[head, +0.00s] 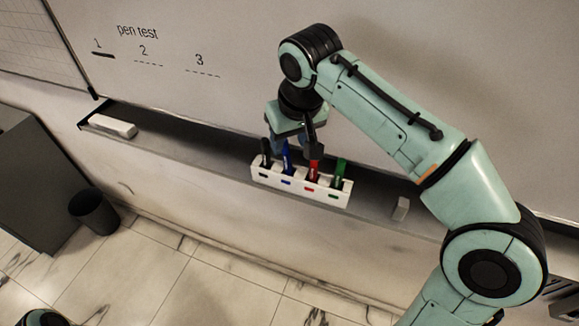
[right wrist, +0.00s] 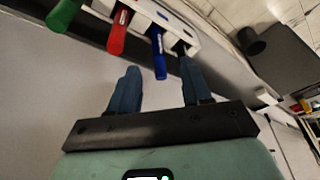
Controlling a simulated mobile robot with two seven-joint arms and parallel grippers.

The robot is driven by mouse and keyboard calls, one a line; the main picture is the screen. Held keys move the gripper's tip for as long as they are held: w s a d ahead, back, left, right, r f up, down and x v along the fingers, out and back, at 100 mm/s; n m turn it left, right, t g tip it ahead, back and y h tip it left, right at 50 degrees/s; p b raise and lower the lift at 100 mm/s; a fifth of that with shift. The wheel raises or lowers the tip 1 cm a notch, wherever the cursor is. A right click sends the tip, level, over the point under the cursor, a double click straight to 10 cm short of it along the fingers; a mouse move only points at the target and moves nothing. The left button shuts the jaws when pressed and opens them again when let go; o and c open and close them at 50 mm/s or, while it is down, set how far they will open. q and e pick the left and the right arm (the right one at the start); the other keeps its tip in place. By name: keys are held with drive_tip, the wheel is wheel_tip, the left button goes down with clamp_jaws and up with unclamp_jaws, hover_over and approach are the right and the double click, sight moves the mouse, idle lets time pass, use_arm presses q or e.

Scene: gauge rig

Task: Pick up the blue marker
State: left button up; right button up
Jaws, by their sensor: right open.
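The blue marker (head: 287,158) stands in a white holder (head: 265,178) on the whiteboard's tray, between a black marker (head: 265,153) and a red marker (head: 314,169). A green marker (head: 339,173) stands at the holder's right end. My right gripper (head: 293,146) is open and empty at the top of the holder, partly covering the markers. In the right wrist view, the blue marker (right wrist: 159,54) shows its end between the two spread blue fingertips (right wrist: 159,70); I cannot tell whether either finger touches it. My left gripper is out of view.
The grey tray (head: 200,155) runs along the whiteboard (head: 200,35). A white eraser (head: 112,126) lies at its left end, and a small grey block (head: 401,208) sits right of the holder. A dark bin (head: 94,212) stands on the floor beside a grey cabinet (head: 35,180).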

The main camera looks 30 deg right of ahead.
sight(288, 157)
drive_tip(key=x, duration=0.2)
drive_tip(key=shift+w+f, duration=0.25)
drive_tip(key=shift+w, duration=0.1)
drive_tip(key=x, duration=0.3)
drive_tip(key=shift+s+d+f+b, duration=0.25)
drive_tip(key=shift+f+b, duration=0.1)
drive_tip(key=shift+b, duration=0.05)
drive_tip(key=shift+w+f, duration=0.25)
drive_tip(key=shift+f, duration=0.25)
clamp_jaws()
